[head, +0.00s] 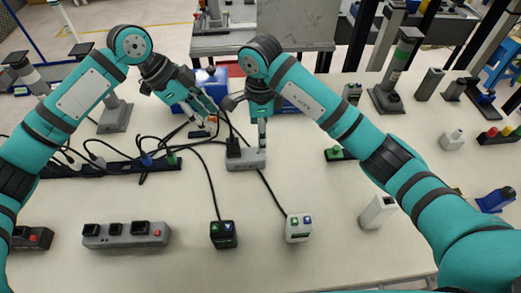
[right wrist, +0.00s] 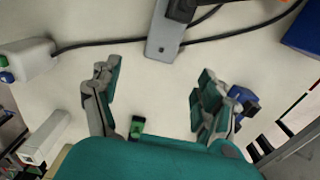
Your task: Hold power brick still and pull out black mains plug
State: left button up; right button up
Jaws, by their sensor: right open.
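The grey power brick (head: 250,160) lies on the pale table near the middle of the head view. A black mains plug (head: 234,147) sits at its left end, with black cables by it. In the right wrist view, the grey brick (right wrist: 164,38) is beyond the fingertips and the black plug (right wrist: 181,9) is cut by the top edge. My right gripper (right wrist: 155,95) is open, with nothing between its fingers; in the head view (head: 248,115) it is above the brick. My left gripper (head: 205,112) is left of and behind the brick; its finger gap is unclear.
A black strip (head: 105,168) with several plugs and tangled cables lies at left. A grey socket block (head: 126,235), a black cube plug (head: 223,234) and a white adapter (head: 299,227) stand in front. A green-topped part (head: 338,153) is at right. Clear table lies between them.

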aim_at(227, 141)
notch_tip(227, 141, down, 10)
jog(key=shift+r, duration=0.25)
jog(key=c, duration=1.3)
pick_arm(q)
jog(key=shift+o, duration=1.2)
jog(key=shift+d, duration=0.1)
pick_arm(e)
jog(key=shift+c, duration=0.8)
pick_arm(q)
jog(key=shift+y, duration=0.7)
jog(key=x, duration=0.6)
jog(key=shift+d+f, duration=0.1)
jog(key=shift+d, duration=0.2)
jog(key=shift+a+x, duration=0.15)
jog(key=shift+x, duration=1.15)
jog(key=shift+a+x, duration=0.1)
jog(key=shift+x, duration=1.2)
